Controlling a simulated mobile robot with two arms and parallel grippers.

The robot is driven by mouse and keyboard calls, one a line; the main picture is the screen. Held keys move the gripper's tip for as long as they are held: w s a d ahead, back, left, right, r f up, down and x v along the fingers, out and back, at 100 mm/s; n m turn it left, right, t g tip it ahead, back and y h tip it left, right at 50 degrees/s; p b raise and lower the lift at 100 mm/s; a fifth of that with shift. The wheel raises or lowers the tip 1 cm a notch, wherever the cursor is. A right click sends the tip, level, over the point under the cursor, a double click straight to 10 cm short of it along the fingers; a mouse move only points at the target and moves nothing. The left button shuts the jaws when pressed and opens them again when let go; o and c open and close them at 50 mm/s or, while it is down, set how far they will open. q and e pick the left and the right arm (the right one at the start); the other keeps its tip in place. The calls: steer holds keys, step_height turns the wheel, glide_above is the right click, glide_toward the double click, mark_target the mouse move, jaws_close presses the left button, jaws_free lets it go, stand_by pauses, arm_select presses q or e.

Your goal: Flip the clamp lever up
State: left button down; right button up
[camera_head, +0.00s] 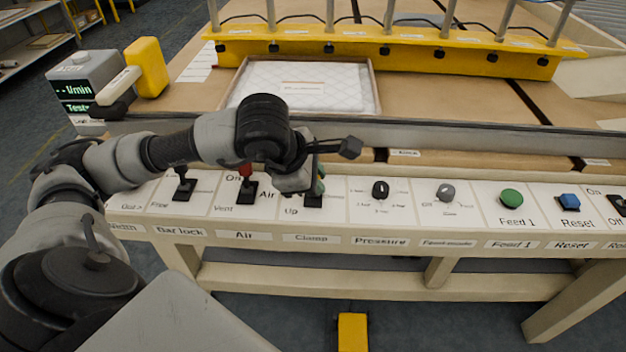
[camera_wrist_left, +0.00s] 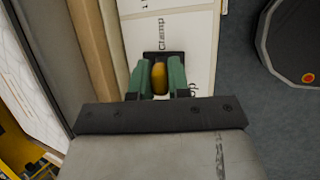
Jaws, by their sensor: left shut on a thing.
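The clamp lever has a yellow-orange knob (camera_wrist_left: 159,78) on a dark base, seen in the left wrist view next to the "Clamp" print. My left gripper (camera_wrist_left: 158,80) has one green finger on each side of the knob and is shut on it. In the head view the left gripper (camera_head: 318,182) is over the clamp section of the panel. The black base of the clamp lever (camera_head: 313,202) shows just below it. The gripper hides most of the lever there, so its exact tilt is hard to tell. My right gripper is not in view.
Left of the clamp are the red-knobbed air lever (camera_head: 246,171) and the black bar lock lever (camera_head: 182,183). To the right are the pressure knob (camera_head: 380,189), another knob (camera_head: 446,192), the green Feed button (camera_head: 511,198) and blue Reset button (camera_head: 570,202). A metal rail (camera_head: 450,137) runs behind.

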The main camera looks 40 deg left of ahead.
arm_select(q)
steer(key=shift+r, duration=0.1)
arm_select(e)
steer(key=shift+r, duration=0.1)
arm_select(q)
steer(key=c, duration=1.1)
jaws_free()
steer(key=shift+s+r, duration=0.15)
steer(key=shift+r, duration=0.1)
steer(key=p+v, duration=0.1)
steer(key=v, duration=0.9)
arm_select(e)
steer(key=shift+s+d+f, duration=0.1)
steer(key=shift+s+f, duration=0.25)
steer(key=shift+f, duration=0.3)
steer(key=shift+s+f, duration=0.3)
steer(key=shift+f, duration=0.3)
